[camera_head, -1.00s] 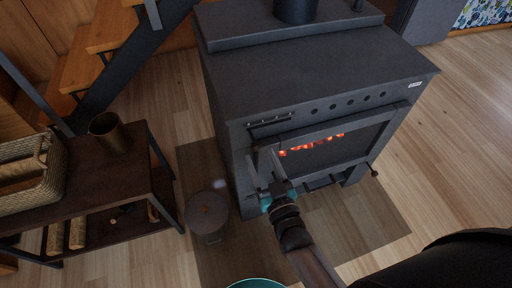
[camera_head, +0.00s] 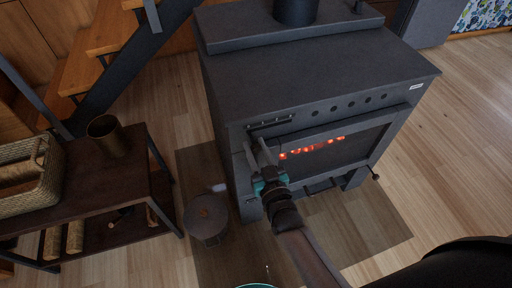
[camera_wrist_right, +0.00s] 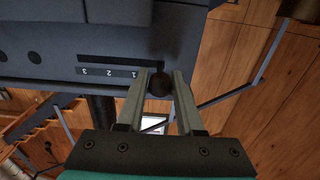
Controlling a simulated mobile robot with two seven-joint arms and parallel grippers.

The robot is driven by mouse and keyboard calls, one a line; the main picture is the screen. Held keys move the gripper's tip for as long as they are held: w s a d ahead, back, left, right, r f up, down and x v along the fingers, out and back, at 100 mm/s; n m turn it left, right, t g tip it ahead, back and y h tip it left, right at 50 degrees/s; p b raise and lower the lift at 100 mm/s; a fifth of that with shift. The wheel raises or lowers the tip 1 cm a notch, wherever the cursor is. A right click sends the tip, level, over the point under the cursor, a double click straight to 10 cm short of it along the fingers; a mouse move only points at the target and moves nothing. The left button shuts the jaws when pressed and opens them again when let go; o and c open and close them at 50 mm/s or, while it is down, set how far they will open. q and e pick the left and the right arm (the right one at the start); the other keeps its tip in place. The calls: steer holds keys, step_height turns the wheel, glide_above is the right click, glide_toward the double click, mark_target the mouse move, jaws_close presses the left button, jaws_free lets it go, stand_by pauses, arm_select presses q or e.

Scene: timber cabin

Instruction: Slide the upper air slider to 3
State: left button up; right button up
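The dark stove (camera_head: 320,75) stands in the middle of the head view. The upper air slider's track and number strip (camera_head: 270,125) run along the upper left of its front. In the right wrist view the strip (camera_wrist_right: 108,72) reads 3, 2, 1 from left to right. The round black slider knob (camera_wrist_right: 159,84) sits at the right end, just past the 1. My right gripper (camera_head: 256,147) is at the stove front below the strip. In the right wrist view its fingers (camera_wrist_right: 162,77) are apart, one on each side of the knob; a firm grip is not evident. My left gripper is not in view.
Embers glow behind the stove window (camera_head: 330,142), close to my right gripper. A lidded pot (camera_head: 206,217) stands on the floor to the left. A side table (camera_head: 90,190) carries a basket (camera_head: 28,180) and a brass cup (camera_head: 106,136). Floor to the right is clear.

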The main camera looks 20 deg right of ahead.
jaws_close()
stand_by(1.0)
